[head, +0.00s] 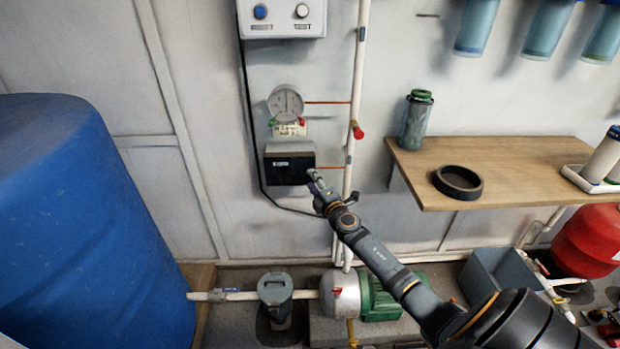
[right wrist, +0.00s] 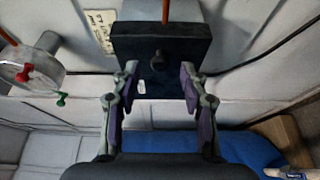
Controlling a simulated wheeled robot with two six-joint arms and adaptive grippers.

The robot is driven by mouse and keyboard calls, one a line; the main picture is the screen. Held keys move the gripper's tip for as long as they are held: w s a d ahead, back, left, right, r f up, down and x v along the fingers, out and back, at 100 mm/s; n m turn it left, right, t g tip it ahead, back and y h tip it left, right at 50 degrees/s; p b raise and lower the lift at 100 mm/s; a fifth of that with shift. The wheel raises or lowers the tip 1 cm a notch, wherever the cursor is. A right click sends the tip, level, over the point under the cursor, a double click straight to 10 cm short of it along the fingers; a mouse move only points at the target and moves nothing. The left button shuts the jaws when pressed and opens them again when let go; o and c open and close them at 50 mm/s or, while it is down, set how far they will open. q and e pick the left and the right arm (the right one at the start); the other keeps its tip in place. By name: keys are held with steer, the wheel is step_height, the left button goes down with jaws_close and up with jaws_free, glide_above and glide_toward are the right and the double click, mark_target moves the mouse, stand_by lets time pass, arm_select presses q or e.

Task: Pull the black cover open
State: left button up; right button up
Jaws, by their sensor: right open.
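The black cover (head: 289,168) is the dark front of a small grey box on the wall, below a round gauge, and it looks closed. In the right wrist view the cover (right wrist: 132,42) fills the upper middle, with a dark round knob (right wrist: 160,59) standing out from it. My right gripper (head: 313,177) is at the cover's right edge in the head view. In the right wrist view my right gripper (right wrist: 158,80) is open, its fingers on either side of the knob and apart from it. My left gripper is not in view.
A round gauge (head: 286,102) is above the box. A white vertical pipe (head: 355,170) with a red-handled valve (head: 358,132) runs close to the right. A wooden shelf (head: 510,160) is at the right, a blue tank (head: 85,220) at the left, and a pump (head: 345,291) below.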

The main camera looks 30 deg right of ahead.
mark_target(290, 174)
steer(key=shift+w+d, duration=0.25)
steer(key=shift+w, duration=0.95)
steer(key=shift+c, duration=0.2)
steer(key=shift+f, duration=0.1)
jaws_close()
